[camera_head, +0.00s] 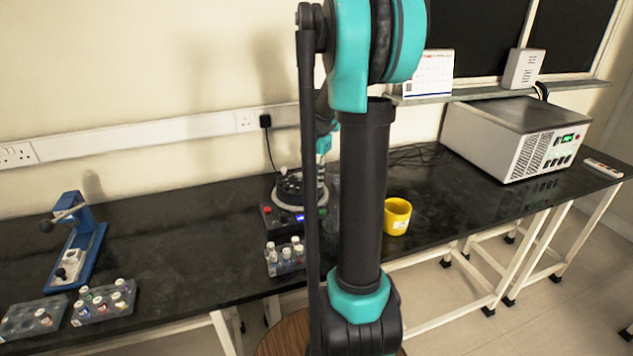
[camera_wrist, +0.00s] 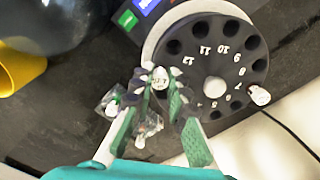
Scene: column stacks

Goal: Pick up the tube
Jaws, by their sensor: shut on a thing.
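A tube with a white cap (camera_wrist: 159,76) is between the fingertips of my gripper (camera_wrist: 163,88) in the wrist view. The gripper is shut on it, close to the cap. The tube's body below the cap is mostly hidden. Behind it is a dark round rotor (camera_wrist: 213,60) with numbered holes; I cannot tell whether the tube still sits in a hole. In the head view the same machine (camera_head: 300,192) stands on the bench, and my arm hides the gripper and the held tube.
Another capped tube (camera_wrist: 259,95) sits at the rotor's right rim. A clear rack with several tubes (camera_head: 285,257) stands in front of the machine. A yellow mug (camera_head: 397,216) is to its right. More racks (camera_head: 103,302) and a blue device (camera_head: 77,247) stand at the left.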

